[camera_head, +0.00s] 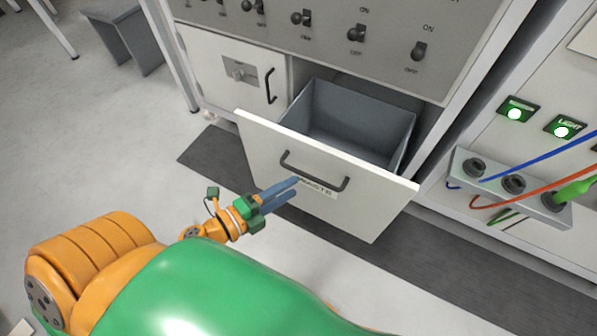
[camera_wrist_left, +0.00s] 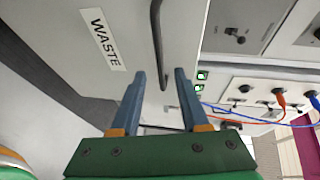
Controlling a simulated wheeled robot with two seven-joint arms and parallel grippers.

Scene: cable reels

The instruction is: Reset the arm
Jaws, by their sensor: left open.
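My left gripper (camera_head: 284,194) is open and empty, with blue-grey fingers on a green and orange wrist. In the head view it is in front of the white WASTE drawer (camera_head: 260,150), near its dark handle (camera_head: 314,178). The drawer is pulled out and its grey inside looks empty. In the left wrist view the open fingers (camera_wrist_left: 160,85) point toward the drawer front, and the end of the handle (camera_wrist_left: 157,45) appears near the gap between them. I cannot tell whether a finger touches the handle. My right gripper is not in view.
A panel of toggle switches (camera_head: 357,34) is above the drawer. A closed cabinet door (camera_head: 225,72) is to its left. At the right are green lit buttons (camera_head: 515,112) and a socket box (camera_head: 513,184) with blue, orange and green cables. The floor at the left (camera_head: 90,140) is largely clear.

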